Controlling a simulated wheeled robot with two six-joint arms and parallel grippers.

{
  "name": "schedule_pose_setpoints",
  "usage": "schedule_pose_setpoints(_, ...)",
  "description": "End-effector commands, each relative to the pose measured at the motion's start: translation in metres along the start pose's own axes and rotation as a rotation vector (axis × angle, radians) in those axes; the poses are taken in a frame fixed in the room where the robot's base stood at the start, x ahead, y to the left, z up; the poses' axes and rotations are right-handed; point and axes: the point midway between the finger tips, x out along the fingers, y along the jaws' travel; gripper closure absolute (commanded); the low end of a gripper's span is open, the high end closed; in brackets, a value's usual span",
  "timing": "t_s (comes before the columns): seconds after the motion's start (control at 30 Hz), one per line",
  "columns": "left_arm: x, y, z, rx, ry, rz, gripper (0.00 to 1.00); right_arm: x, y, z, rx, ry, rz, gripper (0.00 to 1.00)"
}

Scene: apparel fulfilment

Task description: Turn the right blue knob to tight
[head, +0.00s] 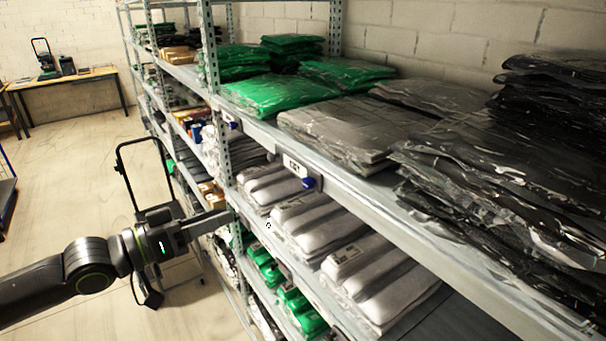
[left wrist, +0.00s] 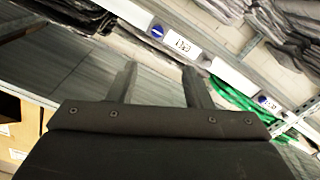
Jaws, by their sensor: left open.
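The right blue knob (head: 309,183) sits on the front edge of the upper shelf, beside a white label. In the left wrist view what looks like the same knob (left wrist: 157,31) shows beyond the fingertips, next to a label. A second blue knob (head: 232,125) is farther left along the same edge; a smaller blue knob also shows in the left wrist view (left wrist: 263,100). My left gripper (head: 222,217) is open, left of and lower than the right knob and apart from it. Its two spread fingers (left wrist: 158,78) have nothing between them. My right gripper is not in view.
The metal rack's upright post (head: 217,110) stands near my left gripper. Grey packs (head: 345,130), green packs (head: 265,95) and black packs (head: 510,170) lie on the upper shelf. White packs (head: 330,225) fill the shelf below. A black-handled cart (head: 150,150) stands behind my left arm.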

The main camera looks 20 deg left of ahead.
Motion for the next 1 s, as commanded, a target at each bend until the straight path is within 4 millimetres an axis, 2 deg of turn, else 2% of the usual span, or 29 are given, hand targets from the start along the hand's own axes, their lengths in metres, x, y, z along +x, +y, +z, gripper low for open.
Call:
schedule_pose_setpoints(0.07,0.001,0.008,-0.002,-0.004,-0.006,0.014,0.55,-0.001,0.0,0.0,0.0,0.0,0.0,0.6)
schedule_pose_setpoints(0.27,0.01,0.006,0.001,-0.004,-0.002,0.016,0.55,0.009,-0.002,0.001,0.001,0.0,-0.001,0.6)
schedule_pose_setpoints(1.0,0.077,0.007,0.001,-0.005,0.0,0.015,0.55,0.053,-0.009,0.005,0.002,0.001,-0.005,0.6)
